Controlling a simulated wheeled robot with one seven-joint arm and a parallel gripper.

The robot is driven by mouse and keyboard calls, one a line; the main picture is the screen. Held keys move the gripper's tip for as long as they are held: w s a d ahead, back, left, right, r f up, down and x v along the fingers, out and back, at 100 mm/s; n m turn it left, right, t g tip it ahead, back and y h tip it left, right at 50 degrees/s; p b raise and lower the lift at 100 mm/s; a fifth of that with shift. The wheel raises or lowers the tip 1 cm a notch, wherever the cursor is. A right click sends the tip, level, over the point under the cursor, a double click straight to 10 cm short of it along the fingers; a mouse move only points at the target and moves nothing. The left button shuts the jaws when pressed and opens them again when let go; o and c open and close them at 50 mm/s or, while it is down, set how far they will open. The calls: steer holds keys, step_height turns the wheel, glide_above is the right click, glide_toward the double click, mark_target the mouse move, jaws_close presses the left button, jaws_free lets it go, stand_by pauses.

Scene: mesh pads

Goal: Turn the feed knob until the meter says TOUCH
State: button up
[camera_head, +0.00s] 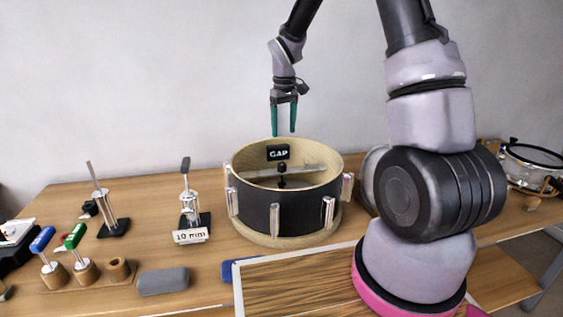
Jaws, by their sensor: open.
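The meter (278,152) is a small black display inside the drum shell, and it reads GAP. A black knob (282,169) on a short stem stands below the meter inside the shell; it looks like the feed knob. The drum shell (276,218) is dark outside with a pale wooden rim and silver lugs. My gripper (284,133) has two teal fingers, parted and pointing down. It hangs empty above the back rim of the shell, apart from the knob. The bottom of the shell's inside is hidden by its front wall.
Left of the shell stand a metal tool with a "10 mm" label (191,236) and another upright tool (112,226). Blue-handled (42,239) and green-handled (75,236) tools sit in wooden holders. A grey block (163,281) lies in front. A snare drum (535,163) stands far right.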

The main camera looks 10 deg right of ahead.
mark_target(282, 164)
steer(key=f, duration=1.3)
steer(key=shift+w+a, duration=0.25)
steer(key=shift+w, duration=0.15)
jaws_close()
steer(key=m, duration=0.4)
steer(key=shift+r, duration=0.1)
steer(key=shift+m, duration=1.7)
